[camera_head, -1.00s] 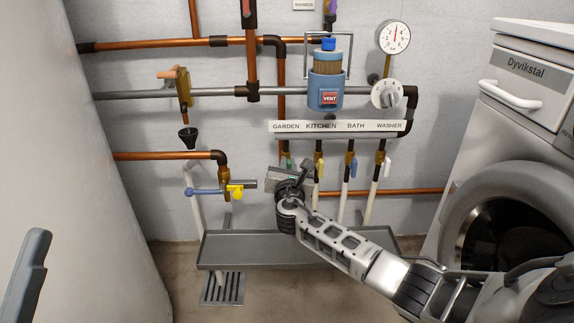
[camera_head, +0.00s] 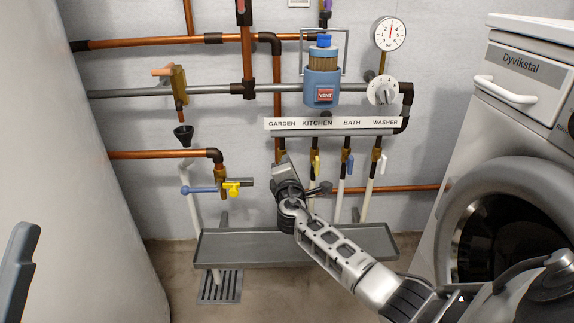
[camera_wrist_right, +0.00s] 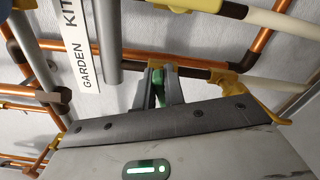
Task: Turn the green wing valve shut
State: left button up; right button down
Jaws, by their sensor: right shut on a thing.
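The green wing valve (camera_wrist_right: 158,86) shows in the right wrist view as a green strip between my fingers. In the head view it is hidden behind my right gripper (camera_head: 283,160), below the GARDEN end of the label strip. My right gripper (camera_wrist_right: 159,92) is shut on the green valve, with one grey finger on each side. My right arm reaches in from the lower right of the head view.
Yellow (camera_head: 316,164), blue (camera_head: 349,163) and white (camera_head: 382,163) valves stand in a row to the right. A blue lever (camera_head: 199,190) and yellow handle (camera_head: 232,189) are to the left. A grey trough (camera_head: 250,247) lies below; the washing machine (camera_head: 500,215) stands right.

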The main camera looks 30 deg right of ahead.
pick_arm(q)
jog(key=shift+f, duration=0.1)
pick_arm(e)
jog(key=shift+f+m, duration=0.2)
jog(key=shift+m, duration=0.85)
jog(key=shift+f+m, duration=0.15)
jog(key=shift+m, duration=0.9)
jog(key=c, duration=1.5)
grip_release()
jog(key=shift+s+r, duration=0.1)
